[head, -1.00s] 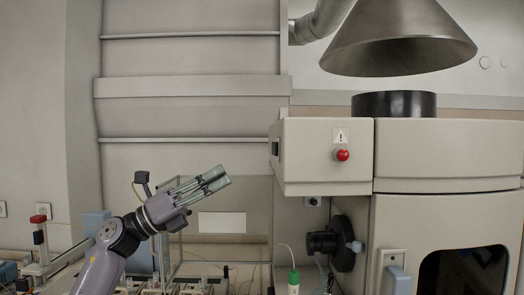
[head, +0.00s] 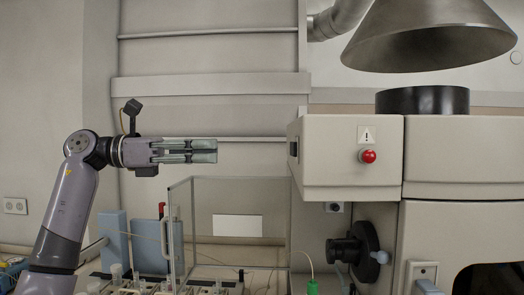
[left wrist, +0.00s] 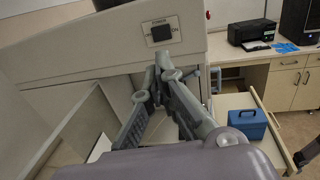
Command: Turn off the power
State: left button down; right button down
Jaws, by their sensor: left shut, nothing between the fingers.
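The power switch is a black rocker (left wrist: 161,33) on a white plate with printed lettering, on the side panel of the spectrometer's beige box. In the head view the switch (head: 293,149) is a dark patch on the box's left side, seen nearly edge-on. Its on or off position cannot be read. My left gripper (head: 214,151) is level and points right at the switch's height, apart from the box by a clear gap. Its fingers are shut and empty; in the left wrist view the fingertips (left wrist: 164,64) appear just below the switch.
A red button (head: 368,156) sits on the box's front under a warning label. A metal hood (head: 430,40) hangs above. A clear-walled enclosure (head: 180,225) and blue blocks (head: 115,240) stand below my left arm. The wrist view shows a printer (left wrist: 252,33) and a blue case (left wrist: 247,122).

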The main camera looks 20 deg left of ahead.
aim_at(291, 150)
pick_arm(q)
jog(key=p+x, duration=0.4)
jog(key=x, duration=0.9)
jog(key=shift+r, duration=0.15)
jog(key=shift+w+d, duration=0.15)
jog(key=shift+d, duration=0.35)
jog(key=shift+a, duration=0.1)
